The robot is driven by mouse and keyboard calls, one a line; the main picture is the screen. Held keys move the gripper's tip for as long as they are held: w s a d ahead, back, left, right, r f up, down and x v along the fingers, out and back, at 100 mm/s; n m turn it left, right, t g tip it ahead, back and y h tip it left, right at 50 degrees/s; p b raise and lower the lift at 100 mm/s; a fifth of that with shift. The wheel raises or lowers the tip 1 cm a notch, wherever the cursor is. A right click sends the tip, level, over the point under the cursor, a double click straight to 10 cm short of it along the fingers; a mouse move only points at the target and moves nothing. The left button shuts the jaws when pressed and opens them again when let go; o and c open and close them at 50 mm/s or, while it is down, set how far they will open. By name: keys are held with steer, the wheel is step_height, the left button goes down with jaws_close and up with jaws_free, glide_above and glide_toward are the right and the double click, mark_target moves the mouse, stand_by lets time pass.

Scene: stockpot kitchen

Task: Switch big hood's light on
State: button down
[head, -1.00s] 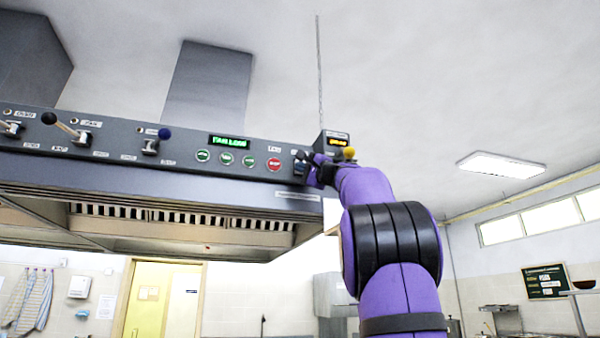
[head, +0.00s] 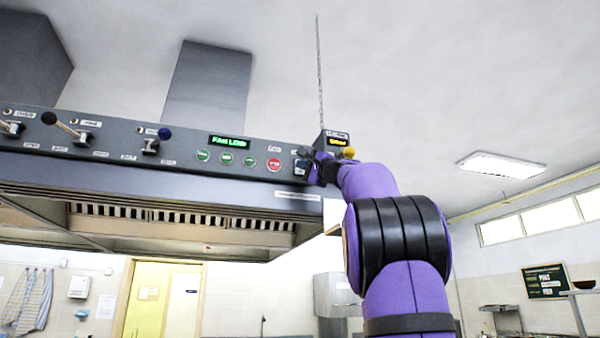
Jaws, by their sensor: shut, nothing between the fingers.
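The big hood (head: 160,190) spans the left half of the head view, with a dark control strip along its front. The strip carries levers, a green lit display (head: 230,141), green buttons and a red button (head: 274,164). A blue switch (head: 300,168) sits right of the red button, at the strip's right end. My gripper (head: 308,158) is at this switch, seen small and partly hidden by my purple arm. Its fingers are shut and empty. I cannot tell whether they touch the switch.
A small box with an amber display (head: 337,141) and a yellow knob (head: 349,153) stands close behind my gripper. A chain (head: 319,70) hangs above it. The room to the right of my arm is open up to the windowed wall.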

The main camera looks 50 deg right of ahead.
steer(key=shift+s+a+r, duration=0.1)
steer(key=shift+s+a, duration=0.35)
steer(key=shift+s, duration=0.25)
steer(key=shift+s+a+r, duration=0.15)
steer(key=shift+s+a, duration=0.3)
steer(key=shift+s, duration=0.25)
steer(key=shift+s+a+r, duration=0.1)
steer(key=shift+s+a, duration=0.35)
steer(key=shift+s, duration=0.25)
steer(key=shift+f, duration=0.1)
